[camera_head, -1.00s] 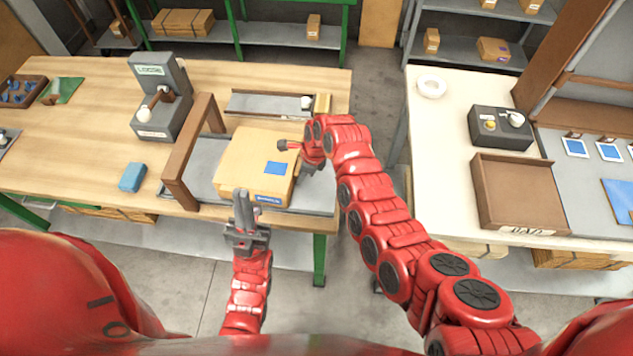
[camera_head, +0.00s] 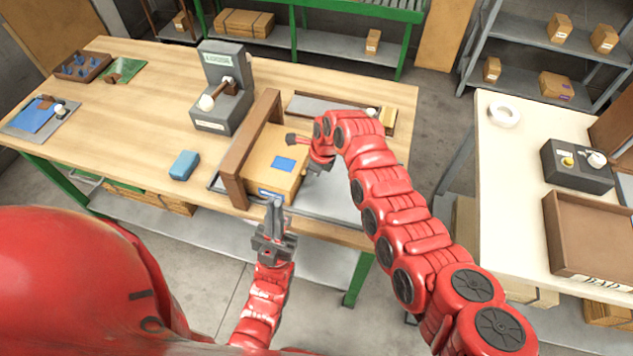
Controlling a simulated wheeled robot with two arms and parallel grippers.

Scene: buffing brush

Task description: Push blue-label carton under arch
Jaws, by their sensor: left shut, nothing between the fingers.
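The tan carton with a blue label (camera_head: 284,163) sits on the grey strip (camera_head: 335,205) on the wooden bench. Its left edge meets the brown wooden arch (camera_head: 246,150), and the arch hides that side, so I cannot tell how far under it reaches. My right gripper (camera_head: 304,152) is at the carton's right side, seemingly against it. Its fingers are partly hidden, so its opening is unclear. My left gripper (camera_head: 274,214) is shut and empty, pointing up near the carton's front, at the bench's front edge.
A grey device with a lever (camera_head: 222,92) stands behind and left of the arch. A blue block (camera_head: 184,165) lies left of the arch. A grey tray (camera_head: 325,106) lies behind the carton. A white table (camera_head: 505,180) stands to the right, across a gap.

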